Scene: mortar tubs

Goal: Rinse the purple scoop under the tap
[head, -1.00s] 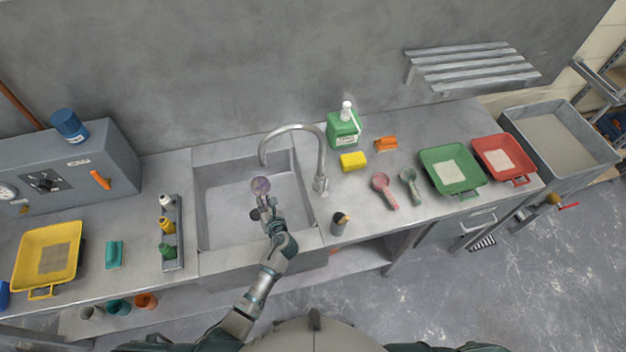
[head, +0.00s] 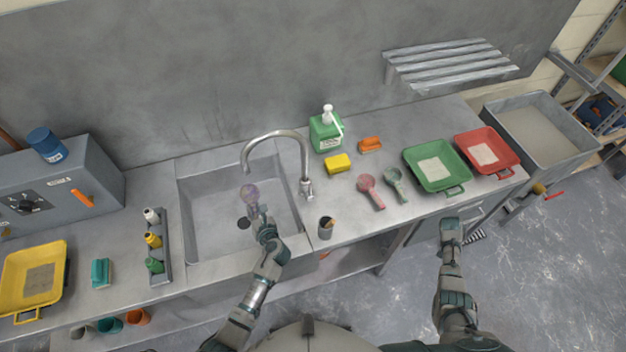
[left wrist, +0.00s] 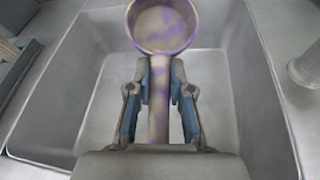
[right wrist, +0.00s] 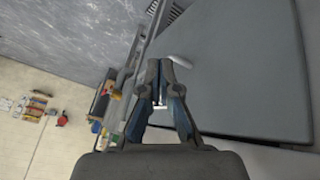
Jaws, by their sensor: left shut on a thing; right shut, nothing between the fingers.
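The purple scoop (head: 249,194) is over the sink basin, held by my left gripper (head: 261,220). In the left wrist view, the scoop's round bowl (left wrist: 162,26) shows purple smears on a pale surface, and my left gripper (left wrist: 160,100) is shut on its handle. The grey metal sink (head: 200,222) lies below. The curved tap (head: 274,134) arches over the sink from its right side, its spout end near the scoop's bowl; I cannot tell whether water runs. My right gripper (head: 451,228) is shut and empty, in front of the counter; it also shows in the right wrist view (right wrist: 160,85).
Right of the sink are a soap bottle (head: 326,132), a yellow sponge (head: 338,164), a red scoop (head: 370,191), a green scoop (head: 395,182), a dark cup (head: 325,230), a green tub (head: 414,157) and a red tub (head: 466,147). Left stands a bottle rack (head: 161,244).

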